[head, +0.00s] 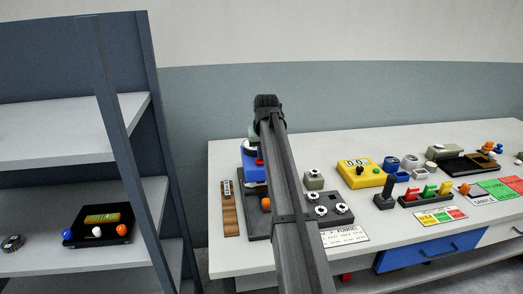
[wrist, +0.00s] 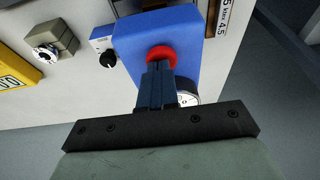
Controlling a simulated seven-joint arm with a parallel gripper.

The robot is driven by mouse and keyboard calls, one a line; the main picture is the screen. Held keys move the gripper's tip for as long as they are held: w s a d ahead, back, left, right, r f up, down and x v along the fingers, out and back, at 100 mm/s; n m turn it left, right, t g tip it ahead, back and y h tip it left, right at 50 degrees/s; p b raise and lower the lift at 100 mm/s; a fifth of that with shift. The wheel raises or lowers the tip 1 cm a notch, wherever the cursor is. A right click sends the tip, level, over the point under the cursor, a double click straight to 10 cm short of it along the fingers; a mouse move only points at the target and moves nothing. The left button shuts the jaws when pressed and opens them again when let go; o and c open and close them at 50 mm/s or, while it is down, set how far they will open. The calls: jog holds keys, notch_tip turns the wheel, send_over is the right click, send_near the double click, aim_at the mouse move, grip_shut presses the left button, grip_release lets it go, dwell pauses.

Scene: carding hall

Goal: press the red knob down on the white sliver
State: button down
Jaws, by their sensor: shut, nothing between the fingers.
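The red knob (wrist: 162,56) sits on a blue device (wrist: 133,40). In the head view the blue device (head: 251,174) stands at the table's left end, with the red knob (head: 259,162) partly behind my arm. My gripper (wrist: 159,68) is shut and empty. Its fingertips are right in front of the knob and overlap its lower edge in the wrist view; I cannot tell whether they touch it. The white sliver is not visible in either view.
A round dial (wrist: 188,92) is beside my fingers. A small box with a black knob (wrist: 107,57) adjoins the blue device. A yellow meter (head: 360,173) stands farther right on the white table (head: 225,262). Grey shelving (head: 75,145) rises at left.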

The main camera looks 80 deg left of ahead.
jog(key=shift+d+f, duration=0.1)
jog(key=shift+f, duration=0.25)
notch_tip(320, 180, up, 4)
jog(key=shift+w+r, duration=0.15)
jog(key=shift+r, duration=0.05)
jog(key=v, duration=1)
jog(key=shift+r, duration=0.15)
jog(key=shift+a, duration=0.2)
dwell(0.3)
